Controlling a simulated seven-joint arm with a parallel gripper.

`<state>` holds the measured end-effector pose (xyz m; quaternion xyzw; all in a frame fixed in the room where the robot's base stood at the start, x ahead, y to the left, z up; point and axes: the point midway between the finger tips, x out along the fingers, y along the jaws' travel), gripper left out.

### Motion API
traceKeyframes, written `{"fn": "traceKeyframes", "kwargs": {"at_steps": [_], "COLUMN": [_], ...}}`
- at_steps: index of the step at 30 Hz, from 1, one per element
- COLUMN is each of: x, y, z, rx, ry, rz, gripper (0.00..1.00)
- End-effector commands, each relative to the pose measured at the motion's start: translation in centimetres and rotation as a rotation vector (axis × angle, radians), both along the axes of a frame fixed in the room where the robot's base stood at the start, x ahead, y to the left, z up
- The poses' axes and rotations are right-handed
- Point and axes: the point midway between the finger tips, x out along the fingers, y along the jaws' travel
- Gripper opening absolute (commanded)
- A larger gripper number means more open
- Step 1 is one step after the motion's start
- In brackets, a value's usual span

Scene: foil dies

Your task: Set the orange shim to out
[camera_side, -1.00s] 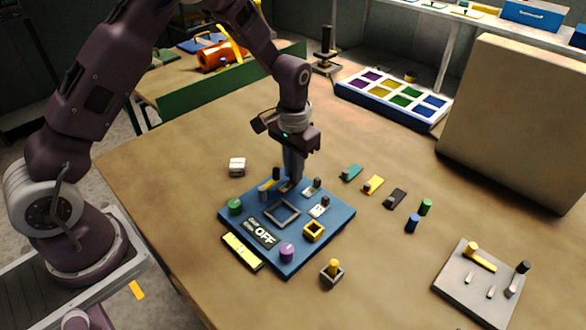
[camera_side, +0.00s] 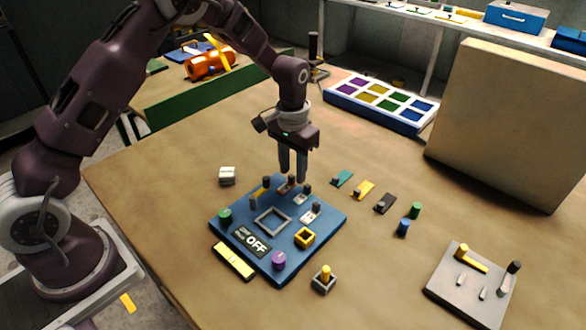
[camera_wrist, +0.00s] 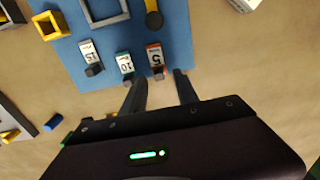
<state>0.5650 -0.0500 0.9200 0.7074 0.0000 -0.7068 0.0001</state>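The orange shim (camera_wrist: 153,55) shows in the wrist view as a short strip on the blue panel (camera_wrist: 70,60), marked 5, with a dark knob at the end towards the panel's edge. In the side view the orange shim (camera_side: 285,188) lies at the panel's back edge, its dark knob beneath my gripper. My gripper (camera_side: 293,176) is above it with fingers apart and empty. In the wrist view my gripper's fingertips (camera_wrist: 160,76) stand either side of the knob, and I cannot tell any contact. Two similar strips, marked 10 (camera_wrist: 126,65) and 15 (camera_wrist: 88,52), sit beside it.
The panel also carries a grey square frame (camera_side: 272,221), a yellow square socket (camera_side: 305,238), a purple knob (camera_side: 279,260), a green knob (camera_side: 225,215) and a sign reading OFF (camera_side: 256,244). Loose tabs and a grey peg plate (camera_side: 460,290) lie to the right.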

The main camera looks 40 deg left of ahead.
Motion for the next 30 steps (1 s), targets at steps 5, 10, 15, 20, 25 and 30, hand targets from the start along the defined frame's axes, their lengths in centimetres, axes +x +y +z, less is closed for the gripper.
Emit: {"fn": "traceKeyframes", "kwargs": {"at_steps": [5, 10, 15, 20, 25, 30], "x": [0.2, 0.1, 0.1, 0.0, -3.2, -12.8], "y": [0.0, 0.0, 0.0, 0.0, 0.0, 0.2], "z": [3.8, 6.3, 6.7, 6.8, 13.7, 22.8], "rx": [0.0, 0.0, 0.0, 0.0, -0.009, -0.018], "ry": [-0.008, -0.006, -0.003, -0.005, -0.087, -0.236], "rz": [0.0, 0.0, 0.0, 0.0, 0.005, 0.006], "gripper": [0.36, 0.36, 0.36, 0.36, 0.36, 0.36]}}
